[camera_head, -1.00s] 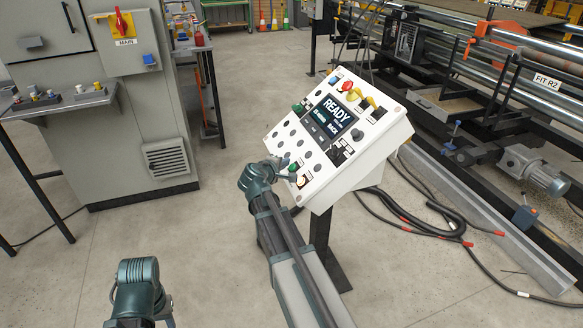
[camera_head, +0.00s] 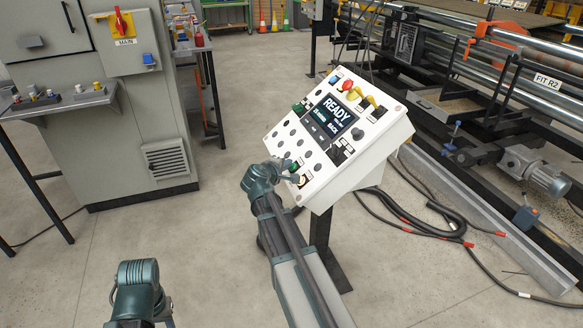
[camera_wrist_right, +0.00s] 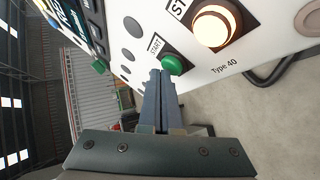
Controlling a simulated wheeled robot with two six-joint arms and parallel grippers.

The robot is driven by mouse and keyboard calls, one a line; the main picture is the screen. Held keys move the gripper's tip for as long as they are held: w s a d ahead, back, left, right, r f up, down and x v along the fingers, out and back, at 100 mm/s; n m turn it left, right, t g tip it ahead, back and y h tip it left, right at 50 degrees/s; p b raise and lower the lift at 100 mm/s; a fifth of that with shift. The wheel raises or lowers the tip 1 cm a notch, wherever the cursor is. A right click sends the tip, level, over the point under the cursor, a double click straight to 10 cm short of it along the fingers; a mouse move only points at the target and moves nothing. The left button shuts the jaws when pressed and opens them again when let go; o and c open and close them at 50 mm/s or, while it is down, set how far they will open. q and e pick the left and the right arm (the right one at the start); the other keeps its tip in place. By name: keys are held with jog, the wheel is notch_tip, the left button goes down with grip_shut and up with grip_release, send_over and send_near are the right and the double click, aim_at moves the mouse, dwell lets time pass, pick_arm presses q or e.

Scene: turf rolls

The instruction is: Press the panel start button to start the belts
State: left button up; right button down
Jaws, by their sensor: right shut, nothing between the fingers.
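The white control panel (camera_head: 338,180) stands tilted on a post, and its screen (camera_head: 330,116) reads READY. The green start button (camera_head: 294,167) is near its lower edge. In the right wrist view, the start button (camera_wrist_right: 173,65) has a START label beside it. My right gripper (camera_head: 296,178) is shut and empty at the panel's lower part. In the wrist view, its fingertips (camera_wrist_right: 161,73) are right beside the green button; I cannot tell whether they touch it. My left gripper (camera_head: 168,312) is low at the picture's bottom edge, away from the panel, its jaws unclear.
A lit round button (camera_wrist_right: 216,25) is close to the start button. The panel also carries a red knob (camera_head: 348,86) near its top. A grey cabinet (camera_head: 130,110) stands at the left, and roller machinery (camera_head: 540,85) at the right. Black cables (camera_head: 430,228) lie on the floor.

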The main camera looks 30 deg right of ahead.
jog(key=shift+d+f, duration=0.2)
dwell(0.3)
dwell(0.3)
jog(key=shift+a+r+p, duration=0.45)
jog(key=shift+a+r, duration=0.1)
jog(key=shift+r, duration=0.1)
jog(key=shift+w+r, duration=0.1)
jog(key=a+r+p, duration=0.1)
jog(key=p, duration=0.1)
jog(key=a+r+p, duration=0.2)
jog(key=shift+w+a+r, duration=0.1)
jog(key=shift+w+r, duration=0.2)
jog(key=shift+w, duration=0.05)
dwell(0.7)
